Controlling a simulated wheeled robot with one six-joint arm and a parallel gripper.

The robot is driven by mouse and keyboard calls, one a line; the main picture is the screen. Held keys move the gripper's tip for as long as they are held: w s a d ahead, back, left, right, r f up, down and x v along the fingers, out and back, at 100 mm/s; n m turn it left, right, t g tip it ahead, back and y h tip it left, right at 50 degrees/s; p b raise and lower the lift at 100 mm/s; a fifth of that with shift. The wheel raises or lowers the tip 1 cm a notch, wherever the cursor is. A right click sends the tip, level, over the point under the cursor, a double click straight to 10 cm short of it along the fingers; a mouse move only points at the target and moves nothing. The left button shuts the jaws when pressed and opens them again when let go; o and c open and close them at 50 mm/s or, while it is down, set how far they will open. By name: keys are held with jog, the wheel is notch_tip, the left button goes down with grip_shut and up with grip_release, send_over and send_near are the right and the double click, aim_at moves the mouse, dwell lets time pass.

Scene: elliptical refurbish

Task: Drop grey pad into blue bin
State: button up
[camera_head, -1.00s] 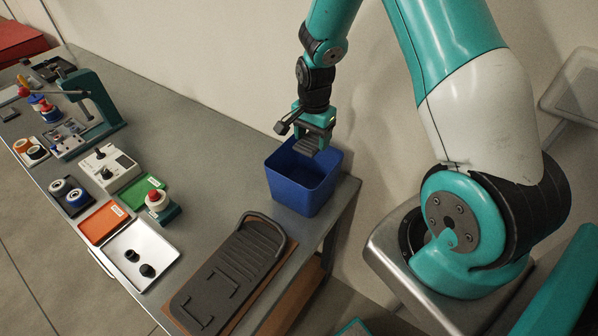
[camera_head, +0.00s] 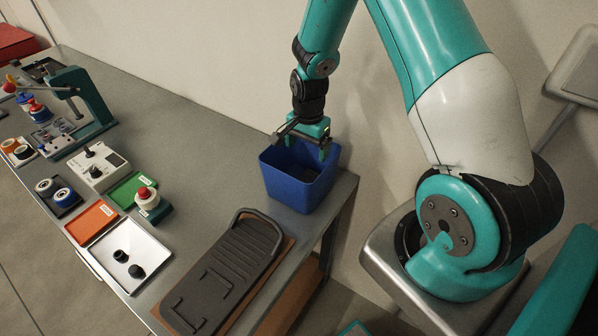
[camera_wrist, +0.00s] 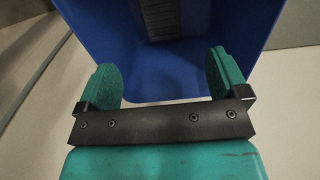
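The blue bin (camera_head: 300,194) stands at the right end of the grey table. My gripper (camera_head: 307,148) is over the bin's opening, pointing down, with its fingers apart. In the wrist view, the two green fingertips (camera_wrist: 163,70) are spread with nothing between them. The grey pad (camera_wrist: 158,18), a ribbed piece, lies inside the bin, beyond the fingertips and apart from them. Its upper end is cut off by the frame's edge.
A dark grey pedal (camera_head: 222,278) lies on a brown board in front of the bin. A white tray (camera_head: 150,246) with black knobs, an orange tray (camera_head: 91,222) and a green tray (camera_head: 131,190) stand left. A teal press (camera_head: 92,108) is farther left.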

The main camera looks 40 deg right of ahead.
jog(key=shift+r, duration=0.1)
notch_tip(320, 180, up, 17)
jog(key=b, duration=0.4)
jog(key=shift+r, duration=0.15)
jog(key=s+a+f+n+y+b, duration=0.1)
jog(key=s+a+n+y+b, duration=0.3)
jog(key=s+a+n, duration=1.7)
jog(key=shift+s+a+f+b, duration=0.2)
jog(key=shift+s+a+b, duration=0.5)
jog(key=shift+b, duration=0.4)
jog(key=shift+w, duration=0.1)
